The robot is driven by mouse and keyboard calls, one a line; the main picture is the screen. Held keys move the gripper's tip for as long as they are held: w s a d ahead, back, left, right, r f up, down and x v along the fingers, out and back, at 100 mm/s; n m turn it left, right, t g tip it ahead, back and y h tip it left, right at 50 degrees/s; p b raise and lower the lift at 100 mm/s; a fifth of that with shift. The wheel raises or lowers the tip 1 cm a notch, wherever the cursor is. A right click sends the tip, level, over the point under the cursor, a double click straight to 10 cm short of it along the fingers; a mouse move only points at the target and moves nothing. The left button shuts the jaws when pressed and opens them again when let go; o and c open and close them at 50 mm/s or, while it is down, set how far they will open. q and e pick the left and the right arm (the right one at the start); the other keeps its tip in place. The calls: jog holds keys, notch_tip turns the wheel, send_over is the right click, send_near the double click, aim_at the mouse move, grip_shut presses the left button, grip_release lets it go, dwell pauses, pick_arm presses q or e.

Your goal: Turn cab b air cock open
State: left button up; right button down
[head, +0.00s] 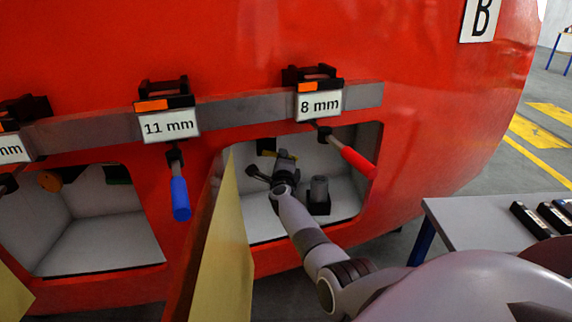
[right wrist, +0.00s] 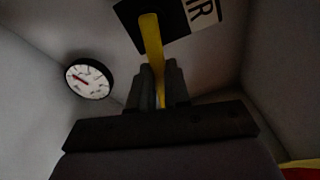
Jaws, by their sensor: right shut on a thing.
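The yellow cock handle (right wrist: 152,42) stands between the two fingers of my right gripper (right wrist: 160,88) in the right wrist view. The gripper is shut on it, and the fingers hide its lower part. In the head view, my right gripper (head: 284,157) is inside the open compartment under the 8 mm tag, on the red cab side near the "B" plate (head: 482,18). Only a small bit of yellow shows beside it there. A partly visible black and white label (right wrist: 205,12) sits behind the handle. My left gripper is not in view.
A round gauge (right wrist: 89,78) is on the compartment wall. A yellow door panel (head: 224,245) stands open left of my right arm. A red-handled tool (head: 358,162) hangs by the opening's right edge, a blue-handled one (head: 181,198) further left. A grey table (head: 470,222) is at right.

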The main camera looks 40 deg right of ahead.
jog(key=shift+r+n+p, duration=0.25)
jog(key=shift+n+p, duration=0.15)
jog(key=shift+n, duration=0.3)
jog(key=shift+r+n+p, duration=0.25)
jog(key=shift+n+p, duration=0.15)
jog(key=shift+n, duration=0.3)
jog(key=c, duration=1.1)
grip_release()
jog(key=shift+d+r, duration=0.1)
jog(key=p+v, duration=0.3)
jog(key=v, duration=0.4)
jog(key=shift+s, duration=0.1)
